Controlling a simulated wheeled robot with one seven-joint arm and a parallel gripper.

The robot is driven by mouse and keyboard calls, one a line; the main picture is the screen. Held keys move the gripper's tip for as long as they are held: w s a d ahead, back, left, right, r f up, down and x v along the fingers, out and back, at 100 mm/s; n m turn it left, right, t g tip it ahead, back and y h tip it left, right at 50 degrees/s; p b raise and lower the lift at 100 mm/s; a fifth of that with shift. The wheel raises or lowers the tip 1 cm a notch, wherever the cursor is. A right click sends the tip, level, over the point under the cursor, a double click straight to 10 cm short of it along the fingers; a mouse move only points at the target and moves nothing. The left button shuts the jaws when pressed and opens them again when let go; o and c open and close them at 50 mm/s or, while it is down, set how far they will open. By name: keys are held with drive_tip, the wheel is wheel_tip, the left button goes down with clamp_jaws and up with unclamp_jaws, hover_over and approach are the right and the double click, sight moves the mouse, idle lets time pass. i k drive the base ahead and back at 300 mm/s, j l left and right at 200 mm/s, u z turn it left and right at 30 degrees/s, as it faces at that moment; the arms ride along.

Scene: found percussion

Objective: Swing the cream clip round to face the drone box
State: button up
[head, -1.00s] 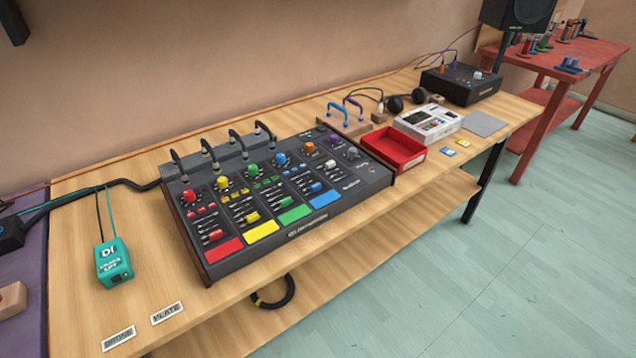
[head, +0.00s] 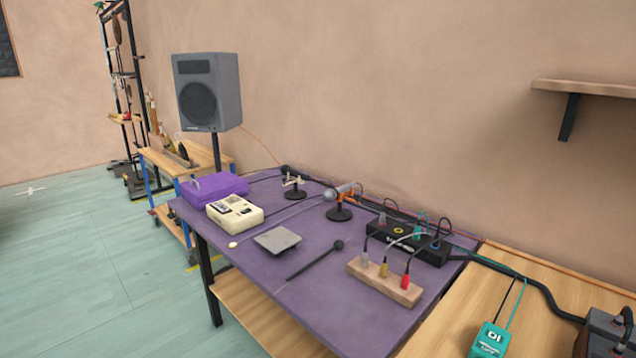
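A cream clip (head: 292,181) sits on a short stand with a round black base, near the back of the purple table (head: 300,258). My gripper is not in view.
A purple case (head: 212,190), a grey pad (head: 278,240), a black mallet (head: 316,260) and a wooden block with plugs (head: 384,284) share the table. A speaker (head: 208,92) stands behind it. A teal DI box (head: 489,341) is on the adjoining wooden bench.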

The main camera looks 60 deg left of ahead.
sight(300, 181)
drive_tip(key=u, duration=1.75)
drive_tip(key=i+j+z, duration=0.15)
drive_tip(key=i+j, duration=0.3)
drive_tip(key=i+j+z, duration=0.15)
drive_tip(key=i+j, duration=0.4)
drive_tip(key=i+j+z, duration=0.15)
drive_tip(key=i+j, duration=0.35)
drive_tip(key=i+j+z, duration=0.15)
drive_tip(key=i+j, duration=0.3)
drive_tip(key=j, duration=0.25)
drive_tip(key=i+j+z, duration=0.15)
drive_tip(key=i+j, duration=0.35)
drive_tip(key=i, duration=0.1)
